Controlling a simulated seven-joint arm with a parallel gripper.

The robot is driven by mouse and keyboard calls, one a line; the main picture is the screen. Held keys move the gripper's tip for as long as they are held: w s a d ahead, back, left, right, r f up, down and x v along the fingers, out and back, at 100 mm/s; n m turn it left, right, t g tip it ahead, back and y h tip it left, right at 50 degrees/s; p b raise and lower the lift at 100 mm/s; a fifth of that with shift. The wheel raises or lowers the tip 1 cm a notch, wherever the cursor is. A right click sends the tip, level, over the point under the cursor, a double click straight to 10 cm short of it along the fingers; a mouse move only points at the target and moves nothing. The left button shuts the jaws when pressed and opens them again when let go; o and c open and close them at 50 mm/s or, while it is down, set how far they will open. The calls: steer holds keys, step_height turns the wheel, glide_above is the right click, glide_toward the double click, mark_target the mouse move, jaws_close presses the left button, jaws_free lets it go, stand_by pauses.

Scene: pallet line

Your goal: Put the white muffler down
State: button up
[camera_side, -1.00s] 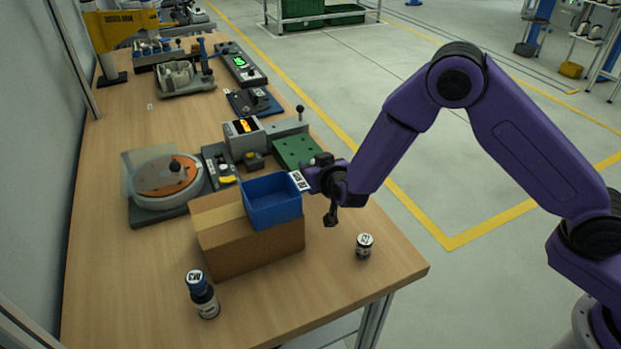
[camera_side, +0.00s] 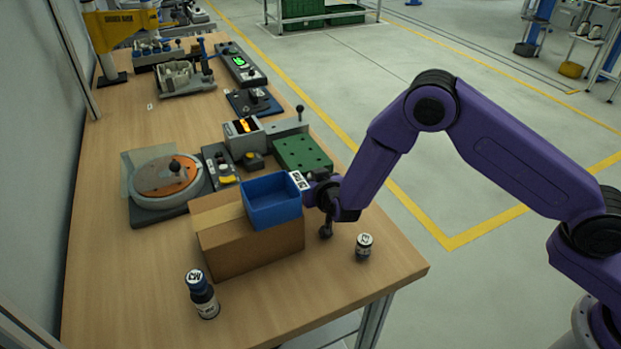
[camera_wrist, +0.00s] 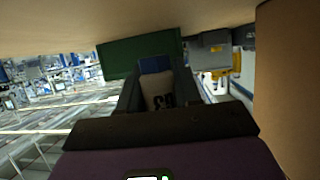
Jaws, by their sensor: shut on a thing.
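My gripper (camera_side: 326,229) is low over the near right part of the table, just right of the cardboard box and left of a small labelled bottle. In the wrist view, the gripper (camera_wrist: 158,85) is shut on a pale, off-white thing with dark marks, the white muffler (camera_wrist: 158,88). In the side view the muffler cannot be made out, as it is small and hidden by the dark fingers. I cannot tell whether it touches the table (camera_side: 335,290).
A blue bin (camera_side: 272,212) sits on the cardboard box (camera_side: 255,250). The small bottle (camera_side: 364,246) stands close right of my gripper; a dark bottle (camera_side: 203,296) stands front left. A green plate (camera_side: 302,152) lies behind.

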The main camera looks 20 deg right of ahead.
steer(key=shift+f, duration=0.25)
steer(key=shift+s+f, duration=0.1)
steer(key=shift+f, duration=0.05)
steer(key=o, duration=1)
steer(key=shift+o, duration=0.2)
steer(key=shift+r, duration=0.4)
steer(key=d+v, duration=0.1)
steer(key=v, duration=1.1)
steer(key=shift+a+r, duration=0.2)
steer(key=shift+a, duration=0.25)
